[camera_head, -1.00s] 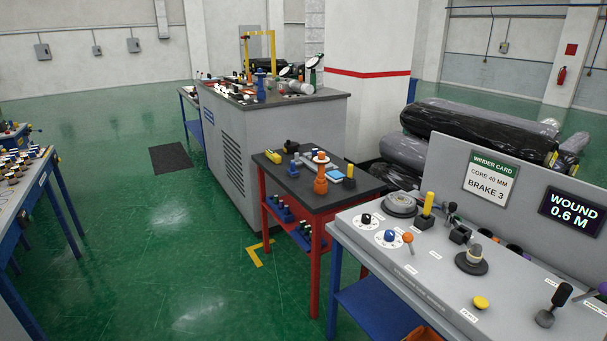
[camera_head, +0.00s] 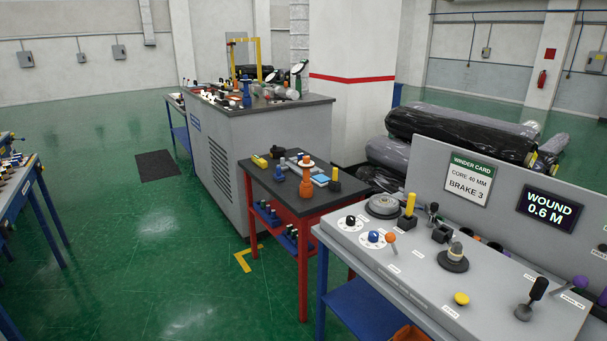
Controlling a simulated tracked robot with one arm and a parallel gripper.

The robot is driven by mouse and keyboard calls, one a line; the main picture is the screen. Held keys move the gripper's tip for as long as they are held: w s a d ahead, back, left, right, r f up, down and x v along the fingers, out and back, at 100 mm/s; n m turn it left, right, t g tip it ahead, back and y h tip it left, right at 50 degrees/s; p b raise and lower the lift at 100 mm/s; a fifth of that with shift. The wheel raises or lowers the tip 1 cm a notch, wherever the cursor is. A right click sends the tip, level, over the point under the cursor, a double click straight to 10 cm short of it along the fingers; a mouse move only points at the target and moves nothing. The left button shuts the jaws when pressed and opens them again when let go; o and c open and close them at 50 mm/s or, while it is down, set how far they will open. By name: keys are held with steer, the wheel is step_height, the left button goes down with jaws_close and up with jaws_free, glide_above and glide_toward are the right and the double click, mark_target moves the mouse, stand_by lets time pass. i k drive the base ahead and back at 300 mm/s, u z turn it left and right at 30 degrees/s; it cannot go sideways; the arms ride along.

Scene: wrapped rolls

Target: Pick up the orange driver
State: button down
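No object is clearly recognisable as a driver at this distance. A stout orange piece (camera_head: 306,186) stands upright on the dark top of the small red-legged table (camera_head: 282,203), near its front edge. A white disc with an orange knob (camera_head: 306,161) shows just behind it; I cannot tell whether they touch. An orange-knobbed lever (camera_head: 391,239) rises from the grey winder console (camera_head: 405,270). My gripper is not in view, and nothing held shows.
A yellow-topped black piece (camera_head: 334,181), a blue block (camera_head: 320,180) and a yellow block (camera_head: 260,162) share the small table. A grey cabinet (camera_head: 225,160) stands behind it. Wrapped rolls (camera_head: 455,135) lie behind the console. Green floor (camera_head: 150,260) is open at left.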

mark_target(306, 183)
steer(key=u, duration=0.25)
steer(key=i, duration=1.95)
steer(key=u, duration=0.3)
steer(key=i, duration=2)
steer(key=z, duration=0.2)
